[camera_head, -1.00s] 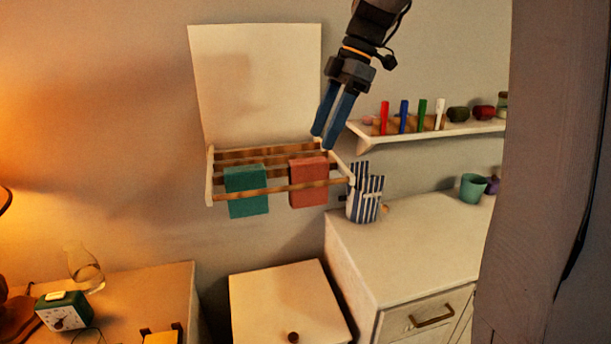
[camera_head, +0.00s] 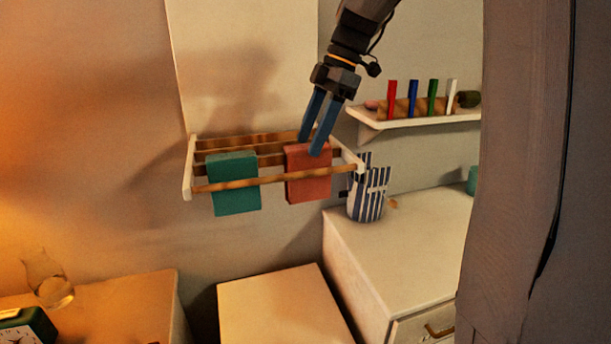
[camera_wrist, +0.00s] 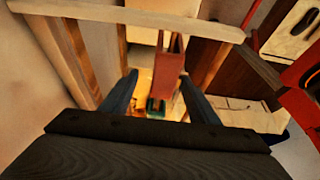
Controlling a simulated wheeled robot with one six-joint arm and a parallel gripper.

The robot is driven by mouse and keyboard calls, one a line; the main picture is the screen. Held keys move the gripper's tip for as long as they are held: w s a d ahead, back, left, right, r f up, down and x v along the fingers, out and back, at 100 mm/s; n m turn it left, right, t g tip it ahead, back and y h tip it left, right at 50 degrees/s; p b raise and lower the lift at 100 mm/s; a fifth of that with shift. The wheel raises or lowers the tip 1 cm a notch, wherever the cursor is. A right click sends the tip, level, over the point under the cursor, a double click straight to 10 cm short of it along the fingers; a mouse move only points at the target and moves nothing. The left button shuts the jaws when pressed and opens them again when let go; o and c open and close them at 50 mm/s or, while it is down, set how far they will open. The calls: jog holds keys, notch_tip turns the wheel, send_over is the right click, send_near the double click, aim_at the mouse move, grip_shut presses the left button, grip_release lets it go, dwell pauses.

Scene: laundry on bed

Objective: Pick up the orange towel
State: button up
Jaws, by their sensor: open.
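In the wrist view the towel (camera_wrist: 169,72) shows ahead between the two fingers (camera_wrist: 157,84), closer to the right one. I cannot tell whether a finger touches it. Nothing is seen held.
A green towel (camera_head: 234,190) hangs left of the orange one. A striped bag (camera_head: 368,195) stands on the white cabinet (camera_head: 410,235) at right. A shelf (camera_head: 415,122) with several coloured items is on the right wall. Wooden rack bars lie close around my fingers.

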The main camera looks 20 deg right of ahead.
aim_at(301, 167)
jog(key=x, duration=0.2)
jog(key=p+x, duration=0.1)
jog(key=x, duration=0.1)
jog(key=s+p+x, duration=0.1)
jog(key=x, duration=0.1)
jog(key=shift+w+a+f+p, duration=0.1)
jog(key=shift+a+f+p, duration=0.15)
jog(key=shift+f, duration=0.3)
jog(key=shift+f, duration=0.25)
jog(key=c, duration=1.1)
jog(key=shift+c, duration=0.2)
jog(key=shift+r, duration=0.1)
